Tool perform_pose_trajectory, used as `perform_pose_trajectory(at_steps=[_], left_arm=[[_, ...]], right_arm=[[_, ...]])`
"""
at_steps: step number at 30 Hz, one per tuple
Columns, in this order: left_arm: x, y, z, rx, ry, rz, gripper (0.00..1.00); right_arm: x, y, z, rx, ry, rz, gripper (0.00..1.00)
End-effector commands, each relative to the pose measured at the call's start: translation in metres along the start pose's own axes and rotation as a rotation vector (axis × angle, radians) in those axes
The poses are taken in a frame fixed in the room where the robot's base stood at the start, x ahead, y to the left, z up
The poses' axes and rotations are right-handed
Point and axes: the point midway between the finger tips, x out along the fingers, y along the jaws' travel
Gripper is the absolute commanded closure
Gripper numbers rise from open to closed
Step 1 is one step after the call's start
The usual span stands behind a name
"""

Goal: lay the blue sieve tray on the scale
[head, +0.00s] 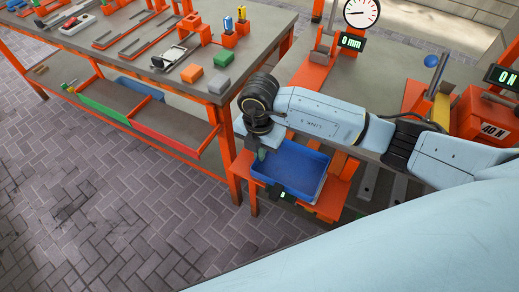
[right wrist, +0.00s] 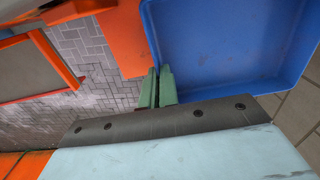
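The blue sieve tray (head: 298,172) is a shallow open box over a low orange stand at the right-hand bench, and it looks empty. It fills the top right of the right wrist view (right wrist: 230,40). My right gripper (head: 262,154) is at its left wall. In the right wrist view its green fingers (right wrist: 158,72) are close together with the tray's wall running in between them. A small dark display (head: 283,195), seemingly the scale's, shows at the tray's front edge. The scale's plate is hidden under the tray, and I cannot tell whether they touch. My left gripper is out of view.
A long workbench (head: 130,40) with orange and grey blocks and tools stands to the left, with coloured bins below. A dial gauge (head: 361,12) and a red 40 N box (head: 488,115) stand on the right bench. The paved floor (head: 120,175) in front is clear.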

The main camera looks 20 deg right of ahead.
Motion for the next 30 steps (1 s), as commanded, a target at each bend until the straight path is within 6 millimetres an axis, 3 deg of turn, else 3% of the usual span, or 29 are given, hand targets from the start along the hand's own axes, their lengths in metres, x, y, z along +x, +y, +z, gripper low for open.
perform_pose_trajectory(at_steps=[10, 23, 30], left_arm=[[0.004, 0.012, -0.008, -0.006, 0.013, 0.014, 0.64], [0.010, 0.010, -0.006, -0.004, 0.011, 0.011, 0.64], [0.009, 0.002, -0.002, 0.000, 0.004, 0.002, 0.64]], right_arm=[[0.006, 0.000, 0.000, 0.000, 0.000, 0.001, 1.00], [0.015, 0.000, 0.000, 0.000, 0.000, 0.000, 1.00], [0.014, 0.000, 0.000, 0.000, 0.000, 0.001, 0.72]])
